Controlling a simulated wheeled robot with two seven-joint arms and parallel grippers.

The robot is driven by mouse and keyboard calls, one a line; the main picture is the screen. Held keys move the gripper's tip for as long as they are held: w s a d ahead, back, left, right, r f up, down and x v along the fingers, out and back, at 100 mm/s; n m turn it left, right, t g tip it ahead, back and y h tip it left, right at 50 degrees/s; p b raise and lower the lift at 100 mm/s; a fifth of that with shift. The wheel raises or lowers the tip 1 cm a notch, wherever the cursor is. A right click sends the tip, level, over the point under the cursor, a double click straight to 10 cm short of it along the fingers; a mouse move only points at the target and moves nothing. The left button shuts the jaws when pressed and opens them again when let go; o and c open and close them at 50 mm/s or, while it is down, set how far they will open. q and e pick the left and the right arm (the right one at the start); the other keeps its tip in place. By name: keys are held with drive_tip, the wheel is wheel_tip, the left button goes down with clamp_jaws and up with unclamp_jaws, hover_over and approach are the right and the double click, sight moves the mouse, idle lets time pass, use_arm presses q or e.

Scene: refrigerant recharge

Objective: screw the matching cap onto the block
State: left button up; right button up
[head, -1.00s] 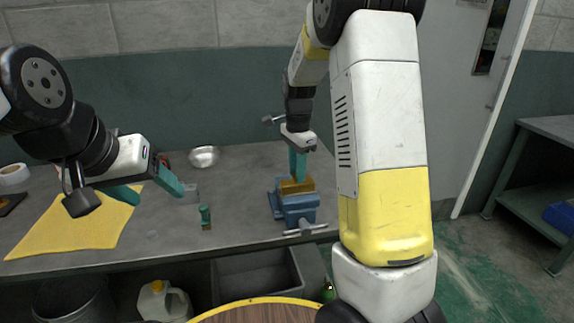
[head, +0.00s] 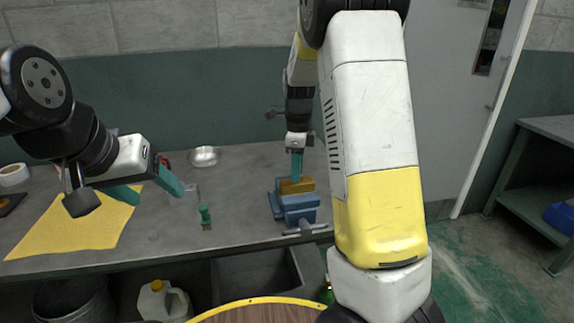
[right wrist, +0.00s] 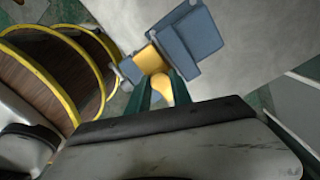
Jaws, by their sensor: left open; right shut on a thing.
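The brass-coloured block (head: 297,186) is clamped in a blue vise (head: 298,206) on the workbench. The block also shows in the right wrist view (right wrist: 149,60). My right gripper (head: 296,172) points down over the block, its teal fingers close to the block's top. It is shut on a rounded brass-coloured piece, seemingly a cap (right wrist: 163,88), which shows between the fingers in the right wrist view. Whether this cap touches the block is hard to tell. My left gripper (head: 155,188) is open and empty above the bench at the left.
A small green-topped fitting (head: 205,216) stands left of the vise. A metal bowl (head: 204,156) sits at the back. A yellow cloth (head: 75,228) lies at the left, beyond it a tape roll (head: 13,174). The bench between fitting and vise is clear.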

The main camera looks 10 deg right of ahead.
drive_tip(key=shift+s+d, duration=0.1)
drive_tip(key=shift+s, duration=0.05)
drive_tip(key=m, duration=0.4)
drive_tip(key=shift+f, duration=0.1)
drive_tip(key=o, duration=1.1)
drive_tip(key=shift+o, duration=0.5)
drive_tip(key=o, duration=0.4)
drive_tip(key=shift+c, duration=0.2)
